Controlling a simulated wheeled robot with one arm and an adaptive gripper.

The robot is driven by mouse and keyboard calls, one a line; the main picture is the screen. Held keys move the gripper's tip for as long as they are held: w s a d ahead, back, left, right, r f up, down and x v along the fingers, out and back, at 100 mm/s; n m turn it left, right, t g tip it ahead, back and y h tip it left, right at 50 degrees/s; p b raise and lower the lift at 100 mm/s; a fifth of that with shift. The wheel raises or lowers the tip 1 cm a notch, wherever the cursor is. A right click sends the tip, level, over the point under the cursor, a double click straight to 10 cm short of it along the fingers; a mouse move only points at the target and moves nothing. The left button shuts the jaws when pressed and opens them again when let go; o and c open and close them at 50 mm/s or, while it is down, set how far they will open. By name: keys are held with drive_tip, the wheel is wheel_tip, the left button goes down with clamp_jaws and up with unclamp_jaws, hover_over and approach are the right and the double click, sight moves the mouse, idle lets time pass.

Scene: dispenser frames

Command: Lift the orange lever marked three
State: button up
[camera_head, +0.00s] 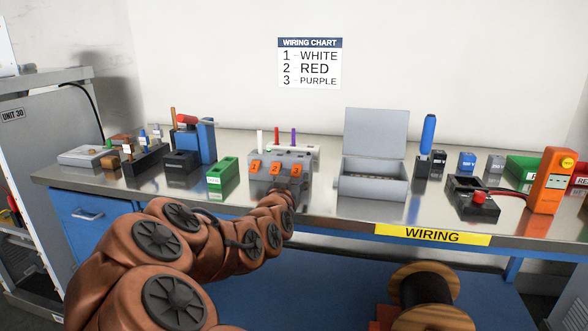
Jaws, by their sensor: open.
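A grey connector block (280,157) stands on the bench near its front edge. Three orange levers sit side by side on its front: a left one (255,167), a middle one (276,169) and a right one (296,171). Their marks are small; the right one appears to be lever three. My gripper (283,187) is at the end of my brown arm, just in front of the block, below the middle and right levers. The arm mostly hides it, and I cannot tell whether it touches the block. No lever is visibly held.
White, red and purple wires (293,137) stand up behind the levers. A green box (222,171) is to the left, and an open grey metal box (374,179) is to the right. A wiring chart (310,63) on the wall reads 1 white, 2 red, 3 purple.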

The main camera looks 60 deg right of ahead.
drive_tip(key=shift+w+d+p, duration=0.2)
drive_tip(key=shift+d+p, duration=0.45)
drive_tip(key=shift+p, duration=0.3)
drive_tip(key=shift+c, duration=0.3)
clamp_jaws()
